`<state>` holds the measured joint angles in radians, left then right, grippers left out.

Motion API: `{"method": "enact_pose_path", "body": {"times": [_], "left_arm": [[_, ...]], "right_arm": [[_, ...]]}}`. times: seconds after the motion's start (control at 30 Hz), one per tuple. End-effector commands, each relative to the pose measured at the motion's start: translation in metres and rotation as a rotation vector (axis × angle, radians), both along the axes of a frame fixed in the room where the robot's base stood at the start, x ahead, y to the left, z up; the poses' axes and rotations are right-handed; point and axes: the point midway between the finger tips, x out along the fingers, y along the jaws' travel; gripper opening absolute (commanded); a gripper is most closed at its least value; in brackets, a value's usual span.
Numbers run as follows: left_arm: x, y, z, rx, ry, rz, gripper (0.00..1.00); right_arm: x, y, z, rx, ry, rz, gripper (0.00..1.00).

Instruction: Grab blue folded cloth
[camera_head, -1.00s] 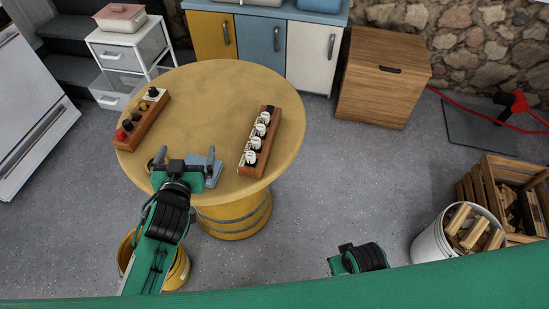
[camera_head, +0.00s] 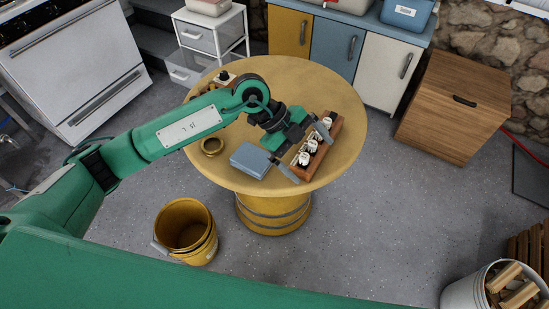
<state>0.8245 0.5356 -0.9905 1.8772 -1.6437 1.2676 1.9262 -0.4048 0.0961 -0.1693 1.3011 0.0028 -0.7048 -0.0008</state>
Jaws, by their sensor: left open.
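The blue folded cloth (camera_head: 250,160) lies flat on the round yellow table (camera_head: 345,98), near its front edge. My left gripper (camera_head: 313,160) is open, just to the right of the cloth. Its fingers point toward the lower right, over the wooden rack with small white cups (camera_head: 326,143), and partly hide that rack. I cannot tell how high the fingers are above it. The cloth is in plain view and apart from the fingers. My right gripper is out of view.
A brass ring-like dish (camera_head: 212,146) sits left of the cloth. Another wooden rack (camera_head: 222,80) is partly hidden behind my left arm. A yellow bucket (camera_head: 186,231) stands on the floor at front left.

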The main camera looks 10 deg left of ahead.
Motion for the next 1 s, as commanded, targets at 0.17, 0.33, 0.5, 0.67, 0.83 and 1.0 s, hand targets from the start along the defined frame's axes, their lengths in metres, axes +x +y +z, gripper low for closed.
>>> {"method": "enact_pose_path", "body": {"times": [0.17,0.33,0.5,0.67,0.83,1.0], "left_arm": [[0.043,0.084,-0.015,0.462,-0.015,0.153,1.00],[0.065,0.136,-0.009,0.709,-0.029,0.293,1.00],[0.070,0.152,-0.016,0.780,-0.030,0.339,1.00],[0.070,0.152,-0.047,0.781,-0.027,0.337,1.00],[0.070,0.152,-0.077,0.779,-0.028,0.337,1.00],[0.071,0.151,-0.091,0.776,-0.030,0.337,1.00]], "right_arm": [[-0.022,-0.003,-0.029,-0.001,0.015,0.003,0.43],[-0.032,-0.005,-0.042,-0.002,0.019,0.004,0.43],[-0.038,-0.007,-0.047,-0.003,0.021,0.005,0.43],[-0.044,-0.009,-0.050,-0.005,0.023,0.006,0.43],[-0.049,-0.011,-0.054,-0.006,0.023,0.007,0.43],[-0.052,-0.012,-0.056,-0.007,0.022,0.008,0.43]]}}
